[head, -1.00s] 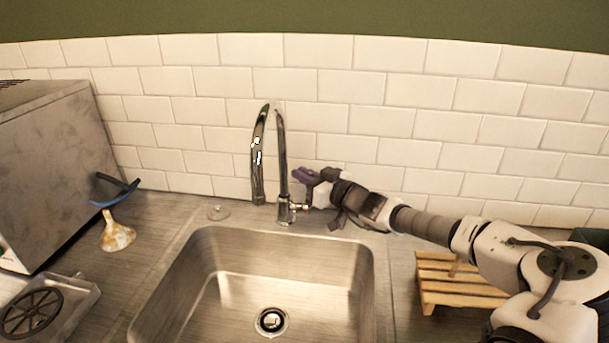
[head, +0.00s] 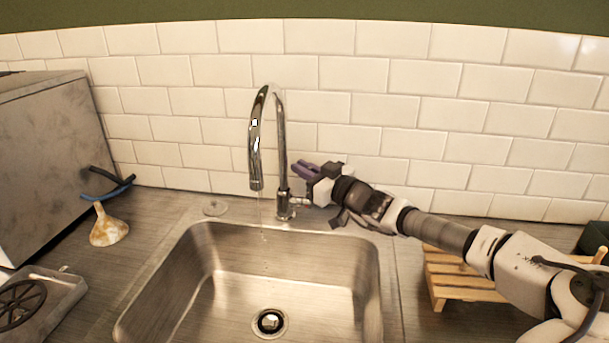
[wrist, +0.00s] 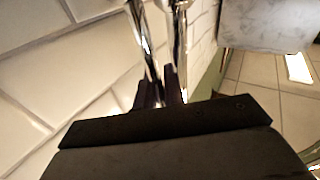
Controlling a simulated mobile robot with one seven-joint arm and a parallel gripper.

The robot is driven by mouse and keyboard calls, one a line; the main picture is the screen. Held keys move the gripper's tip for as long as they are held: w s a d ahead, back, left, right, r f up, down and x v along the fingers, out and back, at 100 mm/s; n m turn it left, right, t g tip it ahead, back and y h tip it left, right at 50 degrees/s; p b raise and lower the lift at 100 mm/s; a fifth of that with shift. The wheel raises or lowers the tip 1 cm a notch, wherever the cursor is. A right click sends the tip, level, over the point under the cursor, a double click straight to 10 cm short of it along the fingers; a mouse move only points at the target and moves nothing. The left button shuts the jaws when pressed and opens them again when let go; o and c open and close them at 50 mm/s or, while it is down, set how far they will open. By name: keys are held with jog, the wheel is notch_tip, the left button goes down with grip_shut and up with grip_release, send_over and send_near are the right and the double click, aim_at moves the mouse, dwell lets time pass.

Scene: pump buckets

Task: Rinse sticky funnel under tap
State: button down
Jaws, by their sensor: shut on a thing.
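The funnel (head: 109,229), pale with brown sticky stains, rests on the counter left of the sink, by the grey metal box. The chrome tap (head: 254,140) arches over the sink (head: 205,290). A thin stream of water (head: 261,218) falls from its spout. My gripper (head: 304,171) is at the right side of the tap's base, far from the funnel. In the wrist view its dark fingers (wrist: 162,88) are close together beside the chrome tap. It is shut on the tap handle (head: 299,201), though the contact itself is mostly hidden.
A grey metal box (head: 45,150) stands at the left, with blue and dark tubes (head: 110,190) by the funnel. A tray with a black wheel-like part (head: 25,305) lies front left. A wooden rack (head: 455,280) is right, under my arm. The sink basin is empty.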

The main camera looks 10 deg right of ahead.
jog(key=c, duration=1.8)
grip_release()
jog(key=shift+s, duration=0.1)
jog(key=shift+s+d+f, duration=0.1)
jog(key=shift+s+d, duration=0.15)
jog(key=shift+b+v, duration=2.1)
jog(key=shift+v, duration=4.45)
